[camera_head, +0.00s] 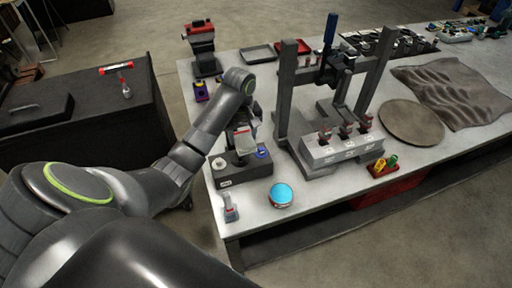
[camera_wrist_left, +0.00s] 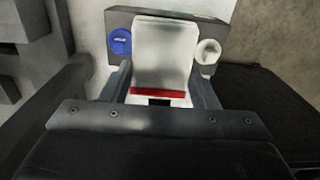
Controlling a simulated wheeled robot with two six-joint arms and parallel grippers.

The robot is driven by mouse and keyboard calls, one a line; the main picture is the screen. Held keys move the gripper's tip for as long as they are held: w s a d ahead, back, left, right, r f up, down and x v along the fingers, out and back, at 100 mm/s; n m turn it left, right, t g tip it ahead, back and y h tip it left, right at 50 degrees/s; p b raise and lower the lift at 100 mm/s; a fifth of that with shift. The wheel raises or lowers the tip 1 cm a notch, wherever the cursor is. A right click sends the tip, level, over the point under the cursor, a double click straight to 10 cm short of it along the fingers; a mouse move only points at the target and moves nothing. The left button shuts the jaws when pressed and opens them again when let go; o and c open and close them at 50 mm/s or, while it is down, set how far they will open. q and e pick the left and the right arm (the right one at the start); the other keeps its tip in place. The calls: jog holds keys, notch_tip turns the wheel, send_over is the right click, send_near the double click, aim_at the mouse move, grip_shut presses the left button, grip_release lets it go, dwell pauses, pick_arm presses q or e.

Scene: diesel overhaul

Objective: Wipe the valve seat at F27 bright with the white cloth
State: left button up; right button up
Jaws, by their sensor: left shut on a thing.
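My left gripper (camera_head: 243,134) is shut on the white cloth (camera_head: 242,142), a pale pad with a red band. In the left wrist view the cloth (camera_wrist_left: 163,55) stands up between the two fingers (camera_wrist_left: 160,92). It is in front of the middle of a dark block (camera_wrist_left: 205,22). The block also shows in the head view (camera_head: 241,174), with a white ring (camera_head: 219,163) and a blue ring (camera_head: 262,153) on top. The valve seat is not clearly visible; the cloth and gripper hide the block's middle. I cannot tell whether the cloth touches the block. My right gripper is not in view.
A press frame (camera_head: 285,95) with a grey block (camera_head: 340,150) stands right of my gripper. A blue-topped round tin (camera_head: 281,195) and a small grey-red item (camera_head: 230,208) lie near the bench's front edge. A round mat (camera_head: 411,122) is farther right. Bare bench shows around the tin.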

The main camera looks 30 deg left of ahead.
aim_at(242, 135)
pick_arm(q)
jog(key=shift+a+f, duration=0.15)
jog(key=shift+f, duration=2.3)
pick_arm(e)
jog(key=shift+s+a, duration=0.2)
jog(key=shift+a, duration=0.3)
